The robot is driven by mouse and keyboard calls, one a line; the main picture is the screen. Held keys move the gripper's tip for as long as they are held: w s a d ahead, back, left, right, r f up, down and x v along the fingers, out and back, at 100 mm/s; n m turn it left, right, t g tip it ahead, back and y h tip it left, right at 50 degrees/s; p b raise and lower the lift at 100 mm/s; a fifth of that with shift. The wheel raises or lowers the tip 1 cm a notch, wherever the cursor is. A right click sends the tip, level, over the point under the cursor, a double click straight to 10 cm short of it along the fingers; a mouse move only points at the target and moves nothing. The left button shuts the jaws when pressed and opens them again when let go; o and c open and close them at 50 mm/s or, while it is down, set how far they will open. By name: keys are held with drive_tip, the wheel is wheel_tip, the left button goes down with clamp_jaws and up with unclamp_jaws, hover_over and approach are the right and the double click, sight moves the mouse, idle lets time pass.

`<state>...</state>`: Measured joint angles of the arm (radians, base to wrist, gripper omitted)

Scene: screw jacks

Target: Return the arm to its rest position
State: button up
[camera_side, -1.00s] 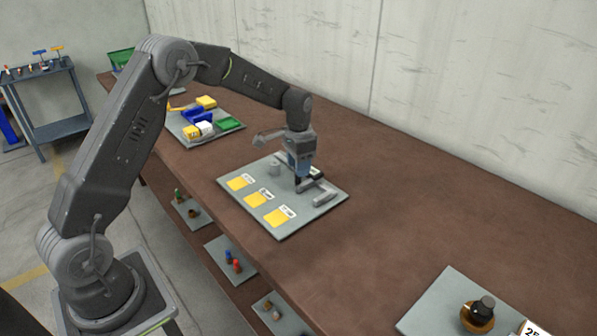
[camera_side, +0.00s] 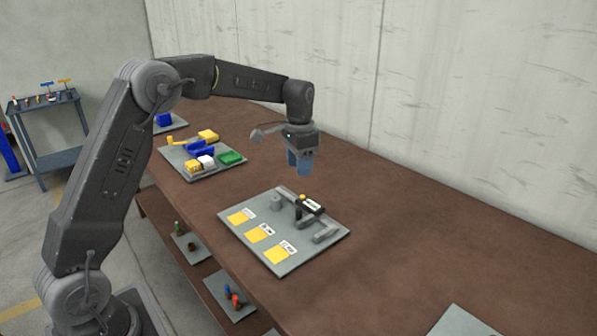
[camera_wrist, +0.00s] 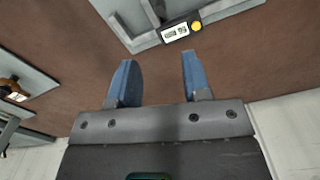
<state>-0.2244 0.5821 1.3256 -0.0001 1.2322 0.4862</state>
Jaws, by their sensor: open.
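My gripper (camera_side: 301,165) is raised above the brown bench, over the far edge of a grey board. Its two blue fingers are apart and empty; they also show in the wrist view (camera_wrist: 157,85). The board (camera_side: 318,257) carries yellow squares with white labels, a small grey cylinder (camera_side: 276,203) and grey bar-like parts. A black device with a white display and a yellow button (camera_side: 312,205) lies on the board. It shows in the wrist view too (camera_wrist: 181,29), beyond the fingertips and apart from them.
A tray (camera_side: 177,160) with yellow, blue, white and green pieces lies further back on the bench. A grey plate (camera_side: 462,323) is at the front right. The wall (camera_side: 430,90) runs behind the bench. The bench (camera_side: 420,245) is clear to the right.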

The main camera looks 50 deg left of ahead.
drive_tip(key=s+d+r+n+t, duration=0.1)
drive_tip(key=s+d+r, duration=0.2)
drive_tip(key=s+r, duration=0.3)
drive_tip(key=s+d+r+t, duration=0.2)
drive_tip(key=s+d+r, duration=0.2)
drive_tip(key=s, duration=0.3)
drive_tip(key=s+d+f+n+t, duration=0.1)
drive_tip(key=s+d, duration=0.1)
drive_tip(key=s, duration=0.6)
drive_tip(key=s+d+f+n+t, duration=0.1)
drive_tip(key=s+d+f, duration=0.1)
drive_tip(key=s, duration=0.7)
drive_tip(key=shift+s+d+t, duration=0.25)
drive_tip(key=shift+s+t, duration=0.05)
